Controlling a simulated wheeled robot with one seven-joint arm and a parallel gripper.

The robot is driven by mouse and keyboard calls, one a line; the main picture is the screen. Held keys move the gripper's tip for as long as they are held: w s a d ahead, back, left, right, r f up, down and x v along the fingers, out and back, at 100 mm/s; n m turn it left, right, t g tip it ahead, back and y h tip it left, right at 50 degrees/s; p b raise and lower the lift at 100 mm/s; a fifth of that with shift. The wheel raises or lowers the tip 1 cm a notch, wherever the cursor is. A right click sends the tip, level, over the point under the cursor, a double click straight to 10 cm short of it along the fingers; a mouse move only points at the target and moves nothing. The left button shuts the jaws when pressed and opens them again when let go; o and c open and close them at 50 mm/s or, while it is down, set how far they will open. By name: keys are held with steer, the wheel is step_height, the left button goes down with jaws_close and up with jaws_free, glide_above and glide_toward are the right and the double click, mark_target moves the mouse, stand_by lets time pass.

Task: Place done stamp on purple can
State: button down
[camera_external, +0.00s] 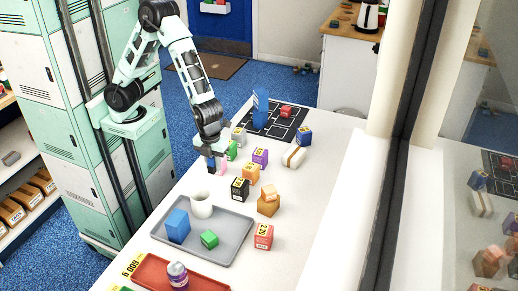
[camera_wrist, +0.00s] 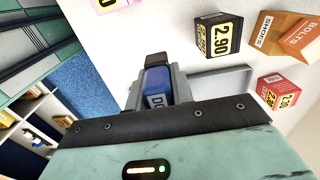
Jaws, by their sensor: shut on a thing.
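My gripper (camera_external: 211,153) hangs over the far left edge of the table, shut on the blue done stamp (camera_wrist: 157,84). The letters "DO" show on the stamp in the wrist view, and its lower part is hidden by my gripper body. In the external view the stamp is a small dark blue shape at the fingertips. The purple can (camera_external: 178,276), with a pale lid and a light label, stands upright on the red tray (camera_external: 205,284) at the near end of the table. My gripper is well apart from the can.
A grey tray (camera_external: 240,219) between my gripper and the can holds a blue block (camera_external: 177,226), a white cup (camera_external: 201,204) and a green block (camera_external: 209,239). Priced boxes, including a black one (camera_external: 240,190) and a purple one (camera_external: 260,157), stand along the table's middle.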

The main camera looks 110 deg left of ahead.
steer(key=w+d+r+p, duration=0.2)
steer(key=w+d+r, duration=0.1)
steer(key=w+d, duration=0.45)
step_height(320, 180, up, 7)
steer(key=p, duration=0.4)
glide_above(175, 268)
steer(key=shift+a+f+p, duration=0.1)
steer(key=shift+f+p, duration=1.3)
steer(key=shift+f, duration=3.45)
steer(key=c, duration=1.2)
jaws_free()
step_height(175, 268, up, 12)
steer(key=b, duration=0.2)
steer(key=shift+r, duration=0.15)
